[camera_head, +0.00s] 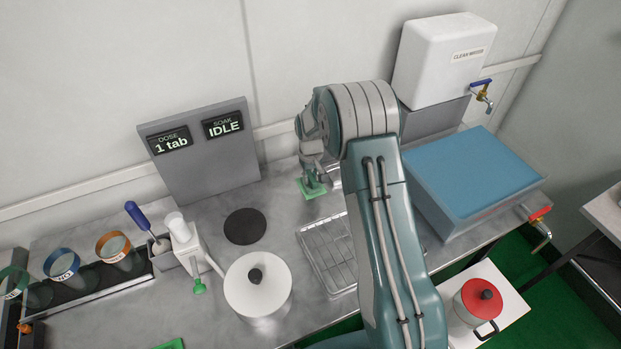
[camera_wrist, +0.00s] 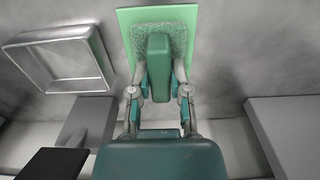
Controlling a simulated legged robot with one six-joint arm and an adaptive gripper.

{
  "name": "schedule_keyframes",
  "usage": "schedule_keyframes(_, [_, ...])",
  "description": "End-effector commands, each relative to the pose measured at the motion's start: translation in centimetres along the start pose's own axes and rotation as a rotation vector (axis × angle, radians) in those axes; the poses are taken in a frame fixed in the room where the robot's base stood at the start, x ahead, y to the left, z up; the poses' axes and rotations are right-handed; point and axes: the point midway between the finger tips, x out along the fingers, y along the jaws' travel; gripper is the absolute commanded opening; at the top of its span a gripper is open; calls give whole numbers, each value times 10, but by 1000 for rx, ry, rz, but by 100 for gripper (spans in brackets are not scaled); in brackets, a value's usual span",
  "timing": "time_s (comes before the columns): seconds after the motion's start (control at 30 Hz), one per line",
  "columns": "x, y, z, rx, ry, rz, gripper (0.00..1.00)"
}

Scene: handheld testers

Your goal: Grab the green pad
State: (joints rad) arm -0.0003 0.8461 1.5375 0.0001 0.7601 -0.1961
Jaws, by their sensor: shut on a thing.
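The green pad (camera_head: 312,189) is at the back of the grey counter, below my gripper (camera_head: 313,174) in the head view. In the wrist view the pad (camera_wrist: 156,17) is a light green square with a rough grey-green patch and a darker green block handle (camera_wrist: 158,55). My gripper's fingers (camera_wrist: 159,82) are on both sides of this handle and shut on it. I cannot tell whether the pad touches the counter. My arm hides part of the counter to the right.
A white lidded pot (camera_head: 258,287), a black disc (camera_head: 245,226) and a wire rack (camera_head: 327,250) are in front. A grey display panel (camera_head: 205,160) stands left; a blue-topped basin (camera_head: 470,172) is right. A square metal frame (camera_wrist: 58,85) lies left of the pad in the wrist view.

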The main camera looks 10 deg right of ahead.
Motion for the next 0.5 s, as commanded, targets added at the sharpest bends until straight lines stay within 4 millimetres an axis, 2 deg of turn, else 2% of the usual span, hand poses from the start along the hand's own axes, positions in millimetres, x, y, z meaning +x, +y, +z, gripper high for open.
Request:
schedule_keyframes(0.2, [-30,0,-1,0,6,1,0])
schedule_keyframes(0.5, [-79,-2,41,1,6,1,0])
